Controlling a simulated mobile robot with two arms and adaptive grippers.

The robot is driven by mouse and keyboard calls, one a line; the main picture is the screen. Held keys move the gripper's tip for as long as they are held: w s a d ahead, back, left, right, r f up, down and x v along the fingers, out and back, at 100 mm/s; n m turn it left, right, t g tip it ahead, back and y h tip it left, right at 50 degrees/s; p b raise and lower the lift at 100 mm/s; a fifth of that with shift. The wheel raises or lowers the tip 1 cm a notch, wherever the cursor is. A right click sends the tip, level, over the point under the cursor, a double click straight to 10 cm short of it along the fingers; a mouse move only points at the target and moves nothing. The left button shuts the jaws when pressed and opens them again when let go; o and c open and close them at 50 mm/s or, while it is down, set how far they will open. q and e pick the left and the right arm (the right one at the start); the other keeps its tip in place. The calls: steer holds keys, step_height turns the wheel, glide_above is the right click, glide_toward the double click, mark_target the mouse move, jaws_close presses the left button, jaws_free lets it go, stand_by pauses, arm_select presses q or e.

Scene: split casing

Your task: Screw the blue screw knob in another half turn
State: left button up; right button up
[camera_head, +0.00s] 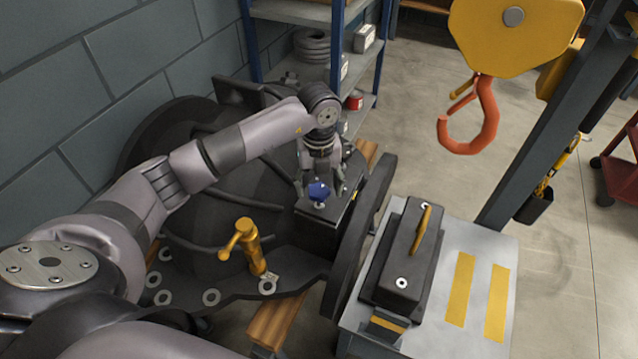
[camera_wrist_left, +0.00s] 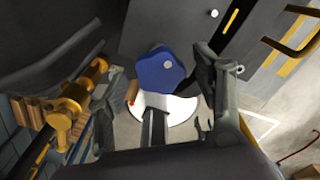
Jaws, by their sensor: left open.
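The blue screw knob (camera_head: 319,190) sits on top of a dark block on the casing, right below my left gripper (camera_head: 323,190). In the left wrist view the knob (camera_wrist_left: 160,70) is a rounded blue lobe with a small pale dot, above a white disc (camera_wrist_left: 178,112). The two fingers of my left gripper (camera_wrist_left: 165,90) stand open on either side of the knob, with a visible gap on both sides. The knob's underside is hidden. My right gripper does not show.
A brass tap-like fitting (camera_head: 243,246) stands left of the knob. A black box with a yellow handle (camera_head: 421,228) rests on a pale table (camera_head: 477,257) at the right. An orange hook (camera_head: 483,125) hangs at the upper right. Shelves (camera_head: 310,55) stand behind.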

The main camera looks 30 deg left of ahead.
arm_select(q)
steer(key=shift+c, duration=0.6)
steer(key=c, duration=1)
steer(key=shift+f, duration=0.1)
steer(key=m+b, duration=0.2)
steer(key=m, duration=0.1)
steer(key=shift+f, duration=0.1)
steer(key=m+b, duration=0.3)
steer(key=m, duration=0.2)
steer(key=m+b, duration=0.3)
steer(key=m, duration=0.1)
steer(key=shift+m+b, duration=1)
steer(key=shift+m, duration=0.8)
steer(key=shift+r, duration=0.2)
